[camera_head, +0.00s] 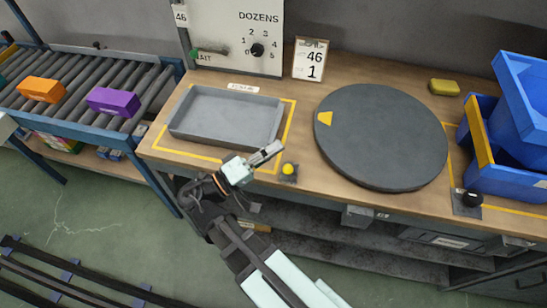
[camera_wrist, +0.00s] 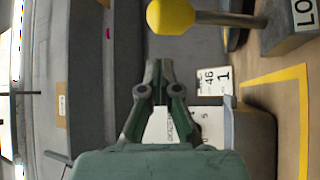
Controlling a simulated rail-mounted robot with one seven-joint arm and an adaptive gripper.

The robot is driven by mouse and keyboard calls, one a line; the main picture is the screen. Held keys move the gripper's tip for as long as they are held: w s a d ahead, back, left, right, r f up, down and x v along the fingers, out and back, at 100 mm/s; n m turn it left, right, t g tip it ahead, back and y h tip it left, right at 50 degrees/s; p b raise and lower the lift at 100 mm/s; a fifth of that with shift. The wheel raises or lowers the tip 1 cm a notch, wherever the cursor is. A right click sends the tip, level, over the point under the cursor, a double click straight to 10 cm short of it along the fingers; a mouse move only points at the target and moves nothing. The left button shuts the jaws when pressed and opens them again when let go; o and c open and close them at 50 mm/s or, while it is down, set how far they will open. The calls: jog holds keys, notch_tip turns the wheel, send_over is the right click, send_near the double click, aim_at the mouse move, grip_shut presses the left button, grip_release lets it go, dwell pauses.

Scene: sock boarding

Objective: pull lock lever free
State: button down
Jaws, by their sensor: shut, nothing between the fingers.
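The lock lever has a yellow ball knob (camera_head: 288,168) and stands on a small dark base at the front edge of the bench, between the tray and the round plate. In the wrist view its knob (camera_wrist: 170,15) and pale rod stand out from a grey block with a partly cut-off label (camera_wrist: 302,12) starting "LO". My gripper (camera_head: 268,152) is to the left of the knob, above the bench, apart from it. In the wrist view my gripper (camera_wrist: 158,66) has its fingers together and empty, with the knob beyond the tips.
A grey tray (camera_head: 228,94) lies left inside yellow tape. A dark round plate (camera_head: 380,137) with a yellow mark is at right. Blue bins (camera_head: 505,182) and a black knob (camera_head: 472,198) are farther right. A card (camera_head: 309,59) stands behind. A roller conveyor (camera_head: 75,84) is left.

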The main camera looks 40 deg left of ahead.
jog(key=f+b+v, duration=0.1)
jog(key=b+v, duration=0.1)
jog(key=v, duration=0.7)
jog(key=shift+a+f, duration=0.3)
jog(key=shift+a, duration=0.2)
